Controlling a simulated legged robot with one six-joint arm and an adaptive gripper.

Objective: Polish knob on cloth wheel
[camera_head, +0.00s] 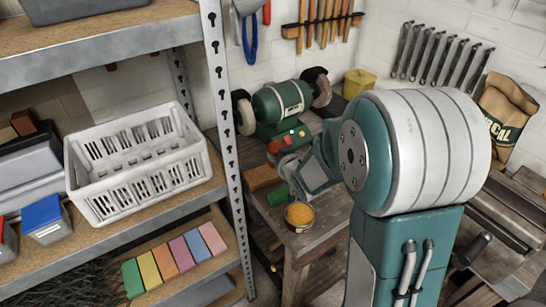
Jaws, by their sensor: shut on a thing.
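The green bench polisher (280,104) stands at the back of the wooden workbench (322,232). Its pale cloth wheel (244,113) is on the left end, and a dark wheel (317,86) is on the right end. My gripper (280,155) is in front of the polisher, below and right of the cloth wheel, with a visible gap to it. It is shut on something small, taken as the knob. The knob itself is not clear, as my fingers and arm cover much of that spot. A small red patch shows by the fingertips.
An open tin of orange-yellow paste (299,215), a green block (277,195) and a brown block (261,177) are on the bench near my gripper. A metal shelf post (228,130) stands close on the left. A white crate (135,165) sits on the shelf.

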